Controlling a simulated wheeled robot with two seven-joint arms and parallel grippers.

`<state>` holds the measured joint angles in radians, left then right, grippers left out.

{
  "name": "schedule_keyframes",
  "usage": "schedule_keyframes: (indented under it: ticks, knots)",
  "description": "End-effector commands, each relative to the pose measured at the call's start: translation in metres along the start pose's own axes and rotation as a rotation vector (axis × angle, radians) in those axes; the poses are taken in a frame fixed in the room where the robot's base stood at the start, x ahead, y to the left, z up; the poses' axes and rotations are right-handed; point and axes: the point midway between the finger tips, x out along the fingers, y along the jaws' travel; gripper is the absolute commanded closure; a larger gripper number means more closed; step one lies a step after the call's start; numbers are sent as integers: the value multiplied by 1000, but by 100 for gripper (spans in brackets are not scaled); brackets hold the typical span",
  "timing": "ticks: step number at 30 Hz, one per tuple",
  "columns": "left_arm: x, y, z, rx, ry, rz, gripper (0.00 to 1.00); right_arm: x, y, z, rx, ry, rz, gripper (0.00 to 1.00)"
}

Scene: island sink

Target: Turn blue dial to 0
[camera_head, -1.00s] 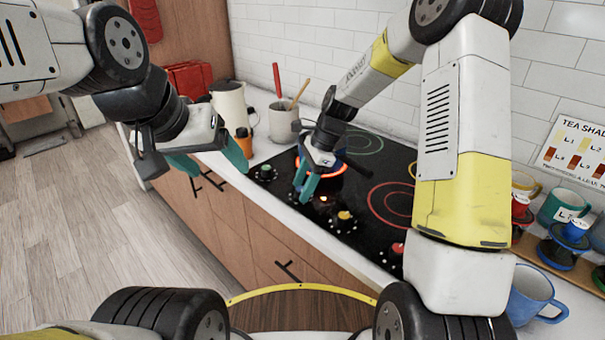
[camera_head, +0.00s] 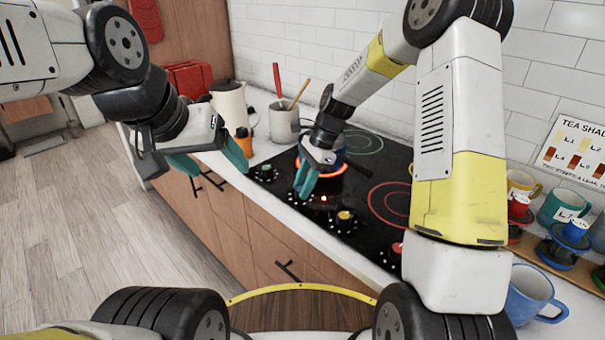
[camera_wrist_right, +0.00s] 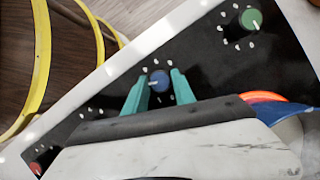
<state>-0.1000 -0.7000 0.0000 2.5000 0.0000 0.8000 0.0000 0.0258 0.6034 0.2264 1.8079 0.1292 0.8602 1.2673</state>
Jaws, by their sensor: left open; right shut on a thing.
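The blue dial (camera_wrist_right: 159,80) sits on the black stovetop and shows in the right wrist view, with white marks around it. My right gripper (camera_wrist_right: 157,84) has its teal fingers on both sides of the dial and is shut on it. In the head view, my right gripper (camera_head: 306,185) is low over the front of the stovetop and its fingers hide the dial. My left gripper (camera_head: 210,160) is open and empty, above the counter's front edge at the left.
The stovetop (camera_head: 270,190) also has a green dial (camera_head: 265,171), a yellow dial (camera_head: 345,217) and a red dial (camera_head: 397,248). A burner (camera_head: 325,170) glows orange behind my right gripper. A kettle (camera_head: 229,103), a utensil crock (camera_head: 284,122) and mugs (camera_head: 533,296) stand around.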

Motion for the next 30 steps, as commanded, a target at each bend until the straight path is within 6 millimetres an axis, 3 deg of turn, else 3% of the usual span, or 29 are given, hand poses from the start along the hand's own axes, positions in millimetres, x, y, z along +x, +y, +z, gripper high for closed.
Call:
schedule_keyframes:
  ticks: [30]
  knots:
    - [0, 0, 0, 0, 0, 0, 27, 1, -6, 3, -875, 2, 362, 100]
